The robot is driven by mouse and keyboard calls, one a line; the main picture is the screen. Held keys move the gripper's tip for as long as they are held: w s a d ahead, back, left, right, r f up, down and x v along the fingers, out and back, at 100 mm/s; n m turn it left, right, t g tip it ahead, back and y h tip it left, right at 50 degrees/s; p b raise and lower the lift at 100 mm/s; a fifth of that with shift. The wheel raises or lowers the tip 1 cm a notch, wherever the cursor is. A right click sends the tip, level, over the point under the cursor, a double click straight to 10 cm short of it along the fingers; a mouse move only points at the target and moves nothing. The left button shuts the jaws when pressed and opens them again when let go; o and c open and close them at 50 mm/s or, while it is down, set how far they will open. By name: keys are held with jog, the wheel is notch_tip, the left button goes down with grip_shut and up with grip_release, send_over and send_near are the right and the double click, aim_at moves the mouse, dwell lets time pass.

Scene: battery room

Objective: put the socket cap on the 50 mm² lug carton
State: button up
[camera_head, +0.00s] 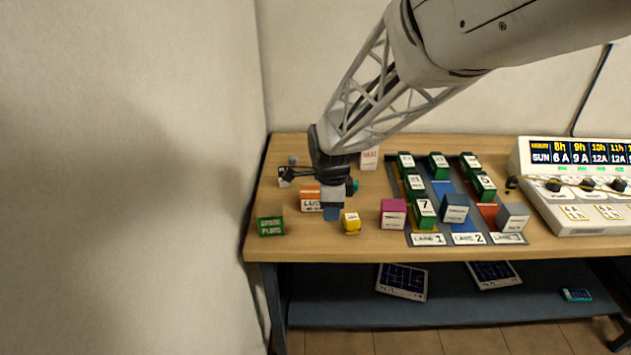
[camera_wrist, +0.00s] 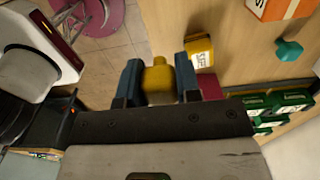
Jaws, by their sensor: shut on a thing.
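My gripper (camera_wrist: 158,85) is shut on a yellow stubby piece with a narrower end (camera_wrist: 158,75), taken as the socket cap. In the head view my gripper (camera_head: 333,212) is over the left part of the table, and the held piece is hidden there. An orange carton with a white label starting "LU" (camera_head: 311,199) stands just left of my gripper, partly covered by it. The carton also shows at the top right of the wrist view (camera_wrist: 275,10). Its size marking is not fully readable.
A yellow labelled block (camera_head: 351,224) is right of my gripper. A teal piece (camera_wrist: 289,50) lies near the orange carton. A green box (camera_head: 270,226) is front left and a magenta box (camera_head: 393,213) is to the right. Beyond are lanes of boxes and a console (camera_head: 575,210).

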dwell(0.3)
send_over(315, 192)
jog(key=shift+w+f, duration=0.1)
jog(key=shift+f, duration=0.65)
dwell(0.4)
jog(key=shift+f, duration=1.8)
jog(key=shift+f, duration=0.1)
jog(key=o, duration=0.9)
notch_tip(315, 192, up, 12)
jog(key=shift+r, duration=0.15)
